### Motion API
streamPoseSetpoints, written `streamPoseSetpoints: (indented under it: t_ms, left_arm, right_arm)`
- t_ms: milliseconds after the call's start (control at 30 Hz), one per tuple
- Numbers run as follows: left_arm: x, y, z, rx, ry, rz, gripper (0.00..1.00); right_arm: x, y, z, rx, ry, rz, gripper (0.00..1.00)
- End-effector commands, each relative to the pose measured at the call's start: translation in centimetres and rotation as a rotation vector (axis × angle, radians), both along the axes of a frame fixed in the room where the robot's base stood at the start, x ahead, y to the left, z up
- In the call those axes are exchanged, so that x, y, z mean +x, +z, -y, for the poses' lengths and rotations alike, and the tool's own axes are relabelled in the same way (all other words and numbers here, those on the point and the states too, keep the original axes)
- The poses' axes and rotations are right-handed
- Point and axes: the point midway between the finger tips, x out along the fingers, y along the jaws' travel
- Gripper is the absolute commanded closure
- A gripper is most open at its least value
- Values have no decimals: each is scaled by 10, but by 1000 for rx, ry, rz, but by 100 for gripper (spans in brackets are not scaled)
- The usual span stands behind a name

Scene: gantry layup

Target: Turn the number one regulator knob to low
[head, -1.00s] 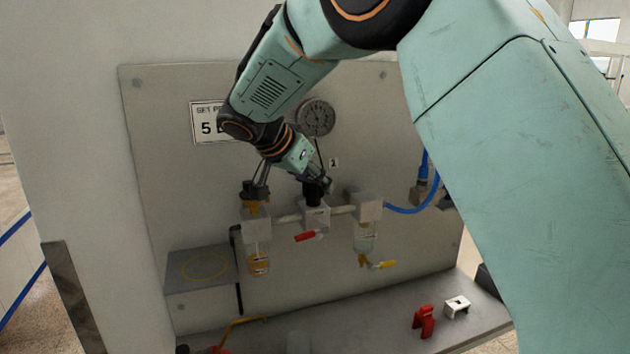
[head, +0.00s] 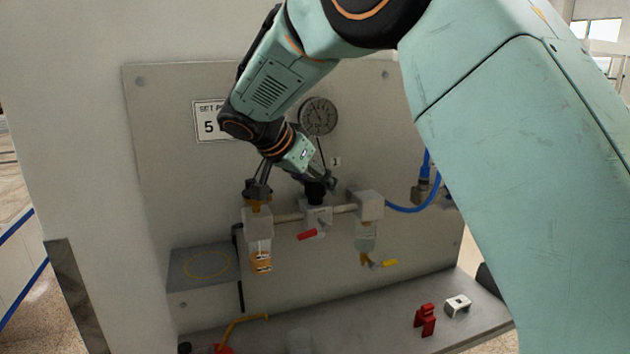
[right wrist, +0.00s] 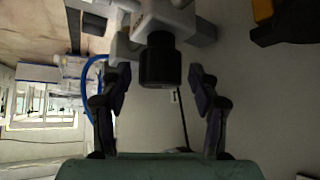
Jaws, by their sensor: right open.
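The black regulator knob (head: 316,192) sits on top of a grey regulator body (head: 316,215) on the wall panel, beside a small label reading 1 (head: 335,161). My right gripper (head: 294,180) is at the knob, its fingers spread. In the right wrist view the knob (right wrist: 160,62) stands between the open fingers of my right gripper (right wrist: 159,82), with a gap on each side. I cannot make out any low mark on the knob. My left gripper is not in view.
A round gauge (head: 318,116) and a partly hidden set sign (head: 208,121) are above. Red (head: 425,320) and white (head: 458,306) parts lie on the shelf.

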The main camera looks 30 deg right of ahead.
Motion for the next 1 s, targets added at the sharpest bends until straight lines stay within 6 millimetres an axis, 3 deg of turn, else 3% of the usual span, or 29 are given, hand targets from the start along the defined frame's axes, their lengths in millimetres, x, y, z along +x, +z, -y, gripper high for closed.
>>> streamPoseSetpoints:
  t_ms: [267,700,1000]
  left_arm:
    - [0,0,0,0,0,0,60]
    - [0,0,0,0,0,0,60]
    - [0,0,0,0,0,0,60]
  right_arm:
    - [-1,8,-5,-2,0,5,38]
    - [-19,66,-62,-3,1,4,38]
    - [-25,85,-80,0,1,1,38]
